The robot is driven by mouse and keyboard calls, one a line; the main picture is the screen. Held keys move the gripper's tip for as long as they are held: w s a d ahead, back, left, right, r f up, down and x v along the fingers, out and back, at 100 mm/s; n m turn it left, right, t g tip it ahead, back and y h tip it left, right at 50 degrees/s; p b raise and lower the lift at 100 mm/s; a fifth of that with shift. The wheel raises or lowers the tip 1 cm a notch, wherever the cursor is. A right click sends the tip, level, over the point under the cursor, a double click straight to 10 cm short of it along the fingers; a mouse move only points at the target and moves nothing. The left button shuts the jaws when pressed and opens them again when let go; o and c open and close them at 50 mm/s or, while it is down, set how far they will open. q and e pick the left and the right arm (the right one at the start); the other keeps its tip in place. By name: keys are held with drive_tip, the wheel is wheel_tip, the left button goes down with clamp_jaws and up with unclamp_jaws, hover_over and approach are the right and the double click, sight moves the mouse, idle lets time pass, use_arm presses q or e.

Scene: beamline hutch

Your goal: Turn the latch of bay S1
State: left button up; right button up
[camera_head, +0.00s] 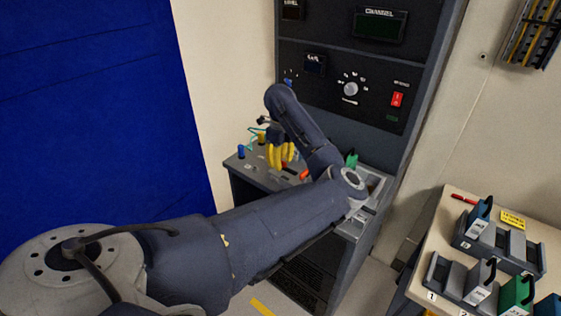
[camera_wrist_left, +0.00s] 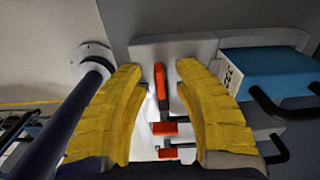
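My left gripper (camera_head: 281,157) has yellow fingers and is over the sloping console top in the head view. In the left wrist view the same gripper (camera_wrist_left: 160,70) is open, with a gap between its fingertips. A red latch handle (camera_wrist_left: 160,85) stands lengthwise between the fingers, with no clear contact on either side. Two more red handles (camera_wrist_left: 165,128) lie crosswise below it in the picture. I cannot read a bay label, so I cannot tell which latch belongs to S1. My arm hides part of the console. My right gripper is not in view.
A blue module (camera_wrist_left: 262,72) with a black handle is right of the fingers, and a dark post (camera_wrist_left: 75,120) is at left. The instrument rack (camera_head: 350,90) rises behind the console. A side table (camera_head: 450,205) with slotted holders (camera_head: 480,245) stands at right.

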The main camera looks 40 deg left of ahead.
use_arm(q)
drive_tip(key=shift+c, duration=0.4)
clamp_jaws()
drive_tip(key=shift+n, duration=0.3)
drive_tip(key=n, duration=0.4)
drive_tip(key=shift+s+f, duration=0.1)
drive_tip(key=shift+s, duration=0.05)
drive_tip(key=n, duration=0.8)
drive_tip(key=shift+s+d+n, duration=0.1)
drive_tip(key=shift+n, duration=0.3)
drive_tip(key=shift+d+n, duration=0.1)
drive_tip(key=shift+n, duration=1.8)
